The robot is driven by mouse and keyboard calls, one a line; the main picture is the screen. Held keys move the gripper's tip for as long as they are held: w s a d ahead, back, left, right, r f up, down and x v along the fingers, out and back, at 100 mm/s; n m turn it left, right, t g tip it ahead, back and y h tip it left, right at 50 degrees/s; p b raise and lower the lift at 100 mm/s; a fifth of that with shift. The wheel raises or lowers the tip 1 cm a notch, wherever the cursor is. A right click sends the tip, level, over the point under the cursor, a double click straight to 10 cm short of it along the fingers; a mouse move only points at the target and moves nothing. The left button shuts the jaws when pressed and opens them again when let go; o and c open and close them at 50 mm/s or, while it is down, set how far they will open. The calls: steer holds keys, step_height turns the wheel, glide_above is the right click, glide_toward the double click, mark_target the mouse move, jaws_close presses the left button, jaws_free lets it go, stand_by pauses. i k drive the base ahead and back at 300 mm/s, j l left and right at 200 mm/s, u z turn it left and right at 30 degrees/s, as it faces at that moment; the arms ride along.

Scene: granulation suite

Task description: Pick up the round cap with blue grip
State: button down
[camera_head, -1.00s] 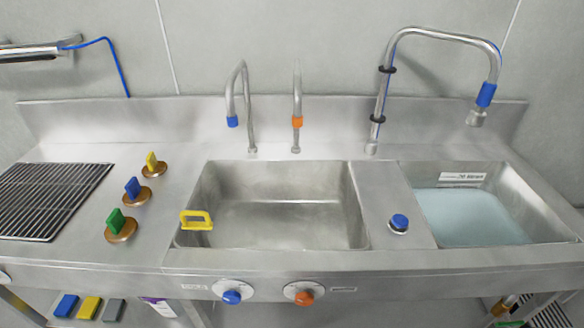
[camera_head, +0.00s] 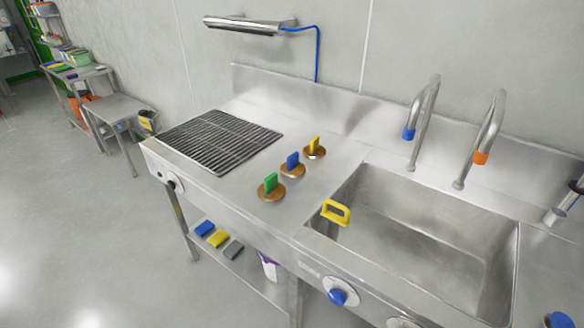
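The round cap with blue grip (camera_head: 292,165) lies on the steel counter left of the sink. It has a brown, copper-like disc and an upright blue grip. It sits in the middle of a row of three similar caps. The cap with green grip (camera_head: 271,188) is nearer to me and the cap with yellow grip (camera_head: 314,148) is farther back. They stand close together but look separate. My gripper is not in view.
A black slatted grate (camera_head: 220,140) lies left of the caps. Sponges lie on the lower shelf (camera_head: 262,283). Open floor (camera_head: 80,220) is at left.

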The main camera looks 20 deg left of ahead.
mark_target(293, 169)
steer(key=i+j+u, duration=0.35)
steer(key=i+j, duration=0.2)
steer(key=j, duration=0.15)
steer(key=i+j+u, duration=0.4)
steer(key=i+j, duration=0.15)
steer(key=i+j+u, duration=0.35)
steer(key=i, duration=0.35)
